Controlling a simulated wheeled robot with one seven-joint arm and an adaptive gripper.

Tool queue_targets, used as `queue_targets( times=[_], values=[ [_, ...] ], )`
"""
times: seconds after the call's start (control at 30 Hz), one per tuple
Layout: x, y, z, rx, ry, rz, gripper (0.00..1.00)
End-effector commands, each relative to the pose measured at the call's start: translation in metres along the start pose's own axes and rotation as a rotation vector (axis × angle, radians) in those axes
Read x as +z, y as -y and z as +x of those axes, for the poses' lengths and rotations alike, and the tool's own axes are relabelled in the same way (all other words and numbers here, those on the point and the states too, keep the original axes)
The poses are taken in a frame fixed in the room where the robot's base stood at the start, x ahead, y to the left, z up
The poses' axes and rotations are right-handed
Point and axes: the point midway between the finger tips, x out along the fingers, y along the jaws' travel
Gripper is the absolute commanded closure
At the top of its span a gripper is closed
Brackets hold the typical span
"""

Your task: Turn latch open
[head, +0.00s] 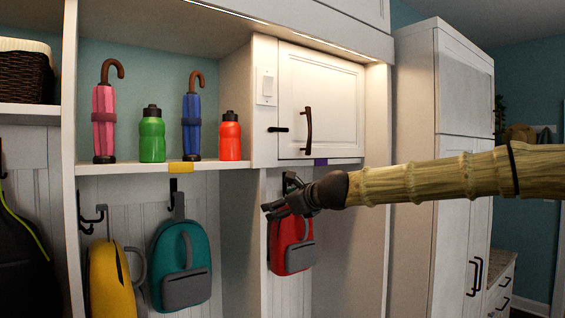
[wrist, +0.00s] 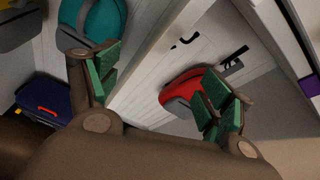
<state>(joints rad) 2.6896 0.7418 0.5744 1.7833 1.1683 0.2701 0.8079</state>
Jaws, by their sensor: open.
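A small black latch (head: 278,129) sits at the left edge of a white cabinet door (head: 335,104) in the head view. It lies roughly horizontal across the edge between door and frame. A dark curved handle (head: 307,131) stands upright on the door, right of the latch. The door looks shut. My gripper (head: 272,210) is below the latch and cabinet, in front of a red backpack (head: 292,257). In the wrist view my gripper (wrist: 163,92) is open, its green-padded fingers spread wide with nothing between them. The latch cannot be made out there.
A shelf left of the cabinet holds two umbrellas (head: 104,120) and two bottles (head: 152,138). Yellow (head: 112,280) and teal (head: 180,262) backpacks hang below, near black hooks (head: 92,218). A light switch (head: 266,84) is above the latch. A tall white cupboard (head: 450,110) stands at right.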

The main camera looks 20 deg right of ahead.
Motion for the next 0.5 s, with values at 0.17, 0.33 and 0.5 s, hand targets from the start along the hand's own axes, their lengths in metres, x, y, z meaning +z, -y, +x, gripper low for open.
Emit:
queue_targets(
  times=[0.17, 0.33, 0.5],
  values=[
    [0.107, 0.066, -0.069, -0.029, 0.173, 0.213, 0.2],
    [0.155, 0.097, -0.11, -0.027, 0.266, 0.326, 0.2],
    [0.168, 0.106, -0.119, -0.026, 0.293, 0.358, 0.2]
  ],
)
